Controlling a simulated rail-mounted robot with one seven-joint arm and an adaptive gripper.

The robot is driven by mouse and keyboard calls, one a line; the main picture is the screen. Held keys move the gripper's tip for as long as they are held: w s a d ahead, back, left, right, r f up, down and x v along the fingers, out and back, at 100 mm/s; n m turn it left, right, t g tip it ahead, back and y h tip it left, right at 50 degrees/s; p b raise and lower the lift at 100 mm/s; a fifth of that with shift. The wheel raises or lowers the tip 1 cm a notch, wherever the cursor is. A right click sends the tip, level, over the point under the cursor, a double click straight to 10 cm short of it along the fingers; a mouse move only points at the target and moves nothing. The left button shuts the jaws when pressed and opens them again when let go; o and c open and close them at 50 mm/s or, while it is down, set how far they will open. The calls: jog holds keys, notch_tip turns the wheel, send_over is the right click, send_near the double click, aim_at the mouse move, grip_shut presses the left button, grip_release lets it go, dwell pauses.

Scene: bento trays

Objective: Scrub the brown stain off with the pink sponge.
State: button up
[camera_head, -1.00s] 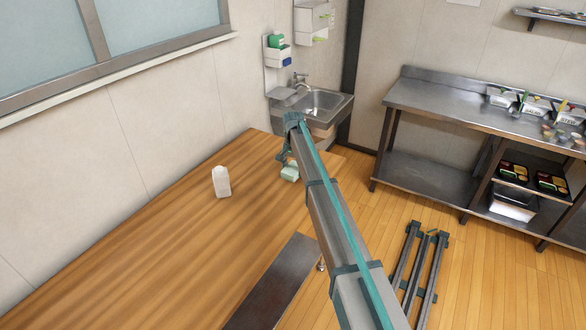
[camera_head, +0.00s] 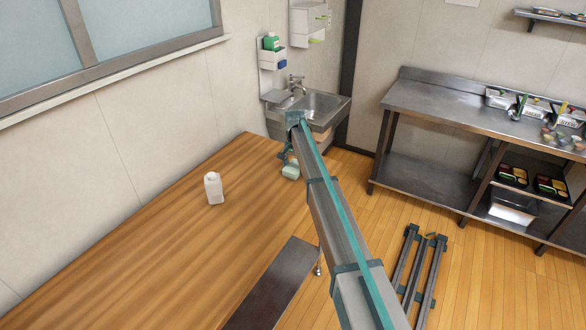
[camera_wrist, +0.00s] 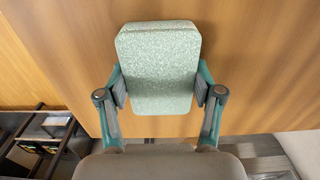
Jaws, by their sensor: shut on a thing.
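A pale green speckled sponge (camera_wrist: 157,65) is held between the two fingers of my gripper (camera_wrist: 158,92) in the wrist view. In the head view the sponge (camera_head: 291,172) is small and partly hidden below my gripper (camera_head: 286,160), near the far right end of the wooden table (camera_head: 150,235). I cannot tell whether it touches the table. The sponge looks mint green; no pink sponge shows. I see no brown stain in either view.
A metal sink (camera_head: 322,108) is beyond the table's far end. A steel counter (camera_head: 440,105) with containers stands at the right. Much of the table's left side is clear.

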jog(key=shift+r+p, duration=1.4)
jog(key=shift+r, duration=2.7)
